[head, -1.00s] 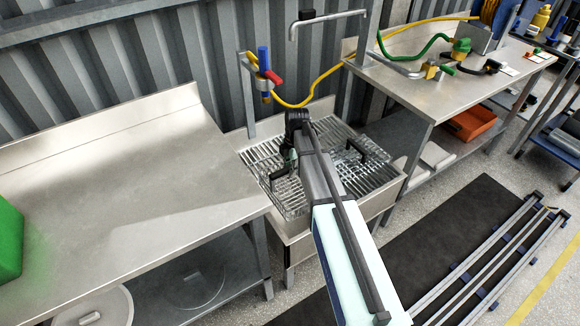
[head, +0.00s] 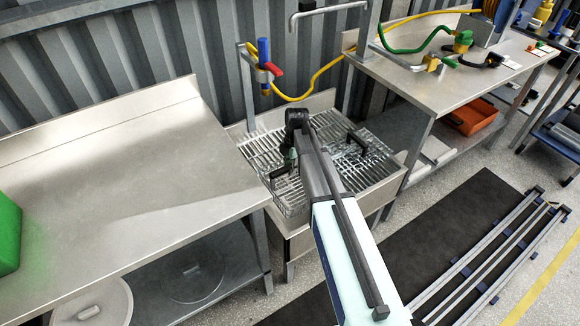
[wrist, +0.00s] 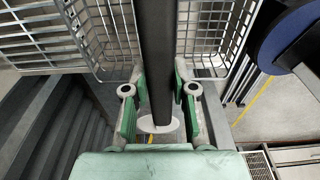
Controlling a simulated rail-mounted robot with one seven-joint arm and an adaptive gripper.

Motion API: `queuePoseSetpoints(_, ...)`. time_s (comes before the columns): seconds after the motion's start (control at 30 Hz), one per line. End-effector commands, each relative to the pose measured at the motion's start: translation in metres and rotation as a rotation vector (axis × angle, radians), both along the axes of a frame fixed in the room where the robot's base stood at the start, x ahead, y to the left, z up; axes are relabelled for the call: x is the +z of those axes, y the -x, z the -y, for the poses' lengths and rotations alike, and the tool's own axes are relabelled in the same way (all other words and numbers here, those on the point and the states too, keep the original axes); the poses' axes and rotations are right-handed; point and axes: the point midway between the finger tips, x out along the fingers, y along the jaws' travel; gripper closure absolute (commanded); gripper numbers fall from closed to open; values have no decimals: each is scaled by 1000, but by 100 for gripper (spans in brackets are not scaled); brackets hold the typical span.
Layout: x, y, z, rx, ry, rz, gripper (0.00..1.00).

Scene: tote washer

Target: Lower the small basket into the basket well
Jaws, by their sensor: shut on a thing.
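The small basket (head: 292,197) is a wire basket with dark handles, over the left part of the steel sink-like well (head: 301,240) in the head view. My gripper (head: 291,160) is above the basket's left side, partly hidden by my arm. In the wrist view, the green fingers of my gripper (wrist: 157,105) are shut on the dark handle bar, and the basket's wire mesh (wrist: 37,35) shows on both sides. A second dark handle (head: 357,142) shows to the right. My arm hides the basket's middle, and I cannot tell how deep it sits.
A second bench (head: 440,85) with a green hose stands at right. A tap (head: 264,65) with a red lever and a yellow hose rises behind the well. A dark mat (head: 440,240) covers the floor.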

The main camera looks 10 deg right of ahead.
Motion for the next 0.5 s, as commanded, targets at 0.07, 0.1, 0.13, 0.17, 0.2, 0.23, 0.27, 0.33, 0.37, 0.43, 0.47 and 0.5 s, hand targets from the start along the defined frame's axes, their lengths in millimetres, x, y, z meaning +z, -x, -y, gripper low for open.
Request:
queuePoseSetpoints(0.07,-4,0,0,0,0,0,100)
queuePoseSetpoints(0.1,-5,0,0,0,0,0,100)
queuePoseSetpoints(0.13,-6,0,0,0,0,1,100)
queuePoseSetpoints(0.17,-8,0,0,0,0,1,100)
queuePoseSetpoints(0.2,-9,0,0,0,0,1,100)
queuePoseSetpoints(0.23,-10,0,0,0,0,1,100)
queuePoseSetpoints(0.27,-11,0,0,0,0,1,100)
queuePoseSetpoints(0.33,-12,0,0,0,0,1,100)
queuePoseSetpoints(0.37,-12,0,0,0,0,1,100)
queuePoseSetpoints(0.43,-12,0,0,0,0,1,100)
queuePoseSetpoints(0.47,-12,0,0,0,0,1,100)
queuePoseSetpoints(0.5,-12,0,0,0,0,1,100)
